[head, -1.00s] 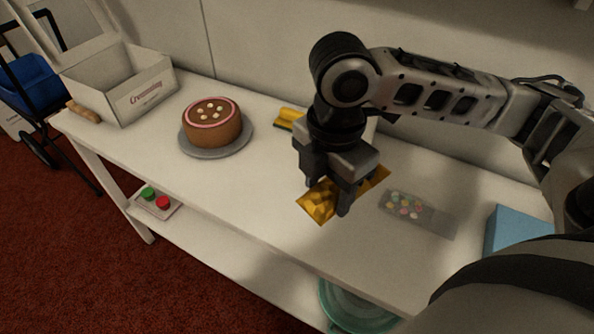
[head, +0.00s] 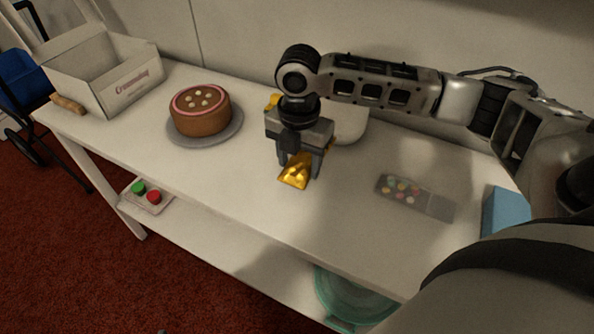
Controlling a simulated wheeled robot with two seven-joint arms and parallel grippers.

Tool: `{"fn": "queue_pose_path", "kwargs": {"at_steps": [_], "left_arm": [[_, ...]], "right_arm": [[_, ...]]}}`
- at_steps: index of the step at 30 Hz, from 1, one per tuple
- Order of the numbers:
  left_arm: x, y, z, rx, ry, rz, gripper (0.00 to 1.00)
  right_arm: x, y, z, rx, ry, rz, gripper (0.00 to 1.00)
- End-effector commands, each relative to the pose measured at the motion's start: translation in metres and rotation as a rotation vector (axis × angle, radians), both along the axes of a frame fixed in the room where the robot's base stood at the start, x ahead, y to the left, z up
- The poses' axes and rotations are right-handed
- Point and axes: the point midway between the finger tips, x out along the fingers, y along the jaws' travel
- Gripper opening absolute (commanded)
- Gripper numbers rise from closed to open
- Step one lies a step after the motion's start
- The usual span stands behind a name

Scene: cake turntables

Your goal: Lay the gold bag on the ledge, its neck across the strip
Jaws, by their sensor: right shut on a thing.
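The gold bag (head: 295,177) is a shiny, crinkled pouch. My right gripper (head: 301,166) is shut on it, over the middle of the white table, right of the cake. The fingers point down and hide part of the bag. I cannot tell whether the bag touches the table. A pale rounded thing (head: 351,125) stands behind the gripper, partly hidden. I cannot make out a ledge or strip for certain. My left gripper is not in view.
A chocolate cake (head: 200,112) stands on a grey turntable (head: 224,136). An open white box (head: 119,90) is at the far left. A tray of coloured pieces (head: 403,187) and a blue block (head: 506,213) are at right. A red-and-green button panel (head: 149,204) sits below the tabletop.

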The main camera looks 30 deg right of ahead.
Motion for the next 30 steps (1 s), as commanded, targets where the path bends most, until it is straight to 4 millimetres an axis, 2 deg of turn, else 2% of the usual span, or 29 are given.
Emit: {"fn": "queue_pose_path", "kwargs": {"at_steps": [7,13,23,24,26,30], "left_arm": [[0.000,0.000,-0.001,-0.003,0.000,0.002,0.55],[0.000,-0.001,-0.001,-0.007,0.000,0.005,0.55],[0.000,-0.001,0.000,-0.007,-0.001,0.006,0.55],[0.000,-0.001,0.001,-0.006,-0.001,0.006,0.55],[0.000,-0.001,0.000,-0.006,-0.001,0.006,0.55],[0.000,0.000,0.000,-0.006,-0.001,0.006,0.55]], "right_arm": [[0.012,-0.002,-0.015,0.000,0.000,0.000,0.31],[0.010,-0.002,-0.042,0.000,0.000,0.001,0.31],[0.010,-0.002,-0.045,0.000,0.000,0.000,0.31],[0.010,-0.002,-0.046,0.000,0.000,0.000,0.56],[0.010,-0.002,-0.046,-0.001,-0.001,0.000,0.73],[0.010,-0.002,-0.046,0.000,0.000,0.000,0.75]]}}
